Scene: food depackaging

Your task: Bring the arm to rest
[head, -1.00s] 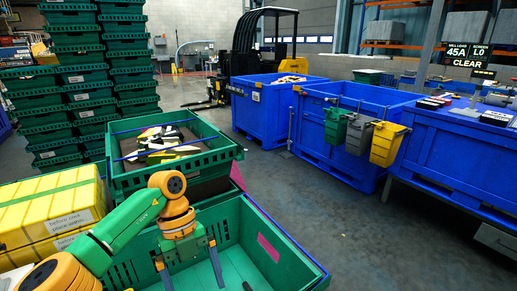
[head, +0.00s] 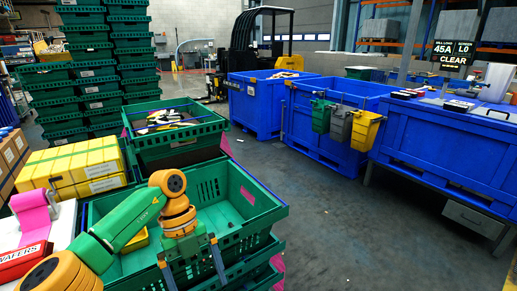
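My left arm, green and orange, comes in from the lower left. My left gripper (head: 194,278) points down over the near green crate (head: 262,228), in front of its inside as seen from the head. Its two grey fingers stand wide apart with nothing visible between them. The tips are close to the bottom edge of the view, and I cannot tell how high they are above the crate. My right arm and gripper are not in view.
A yellow item (head: 140,240) shows in the near crate, partly behind my arm. Another green crate (head: 180,140) with packages stands behind. Yellow packs (head: 75,165) and a red wafers box (head: 22,262) are at left. Blue bins (head: 330,140) stand beyond open floor (head: 340,225).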

